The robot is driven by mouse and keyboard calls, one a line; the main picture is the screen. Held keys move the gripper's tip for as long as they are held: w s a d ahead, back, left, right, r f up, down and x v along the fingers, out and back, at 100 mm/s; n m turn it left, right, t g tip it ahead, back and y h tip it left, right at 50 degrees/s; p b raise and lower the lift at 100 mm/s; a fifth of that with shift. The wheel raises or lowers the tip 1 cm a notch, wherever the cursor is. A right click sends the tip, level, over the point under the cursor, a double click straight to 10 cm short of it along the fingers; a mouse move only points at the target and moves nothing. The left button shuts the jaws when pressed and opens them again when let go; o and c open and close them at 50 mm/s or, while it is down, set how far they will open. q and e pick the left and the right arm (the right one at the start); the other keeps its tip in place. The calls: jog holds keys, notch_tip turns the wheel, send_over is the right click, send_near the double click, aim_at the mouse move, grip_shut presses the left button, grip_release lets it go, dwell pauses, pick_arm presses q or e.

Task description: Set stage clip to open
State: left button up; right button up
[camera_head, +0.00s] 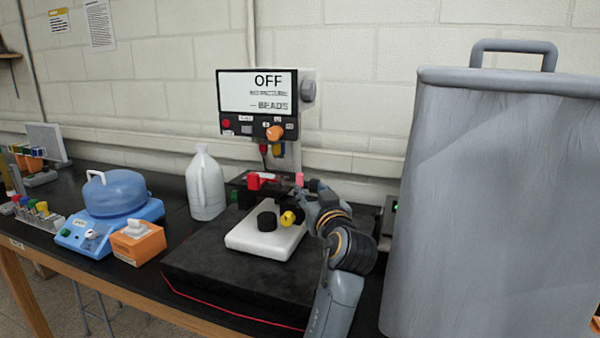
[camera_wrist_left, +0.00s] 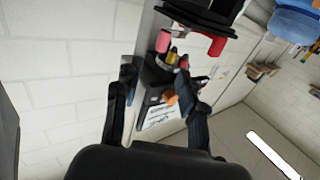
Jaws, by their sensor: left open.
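The microscope (camera_head: 258,105) has a screen reading "OFF" above a dark stage (camera_head: 240,181). A red piece (camera_head: 258,180) sits on the stage and a small pink piece (camera_head: 299,179) stands at its right; I cannot tell for sure which is the stage clip or how it is set. In the left wrist view the pink piece (camera_wrist_left: 163,41) and red piece (camera_wrist_left: 217,46) also show near the dark stage (camera_wrist_left: 205,12). My left gripper (camera_head: 308,192) is just right of the stage, by the pink piece. Its fingers (camera_wrist_left: 158,108) are apart with nothing clearly held. My right gripper is out of view.
The white base (camera_head: 265,240) carries black and yellow knobs and stands on a black slab (camera_head: 215,275). A white jug (camera_head: 206,185) and a blue-lidded device (camera_head: 115,205) are left. An orange box (camera_head: 137,243) is in front. A large grey covered case (camera_head: 490,200) crowds the right.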

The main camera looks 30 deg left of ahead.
aim_at(301, 178)
pick_arm(q)
jog(key=p+x, duration=0.1)
jog(key=x, duration=0.4)
jog(key=shift+s+f, duration=0.1)
jog(key=p+x, duration=0.1)
jog(key=x, duration=0.4)
jog(key=shift+a+f, duration=0.15)
jog(key=shift+w+a+f+p, duration=0.15)
jog(key=shift+w+a+p, duration=0.1)
jog(key=shift+w+p, duration=0.1)
jog(key=shift+c, duration=0.2)
jog(key=c, duration=0.4)
grip_shut()
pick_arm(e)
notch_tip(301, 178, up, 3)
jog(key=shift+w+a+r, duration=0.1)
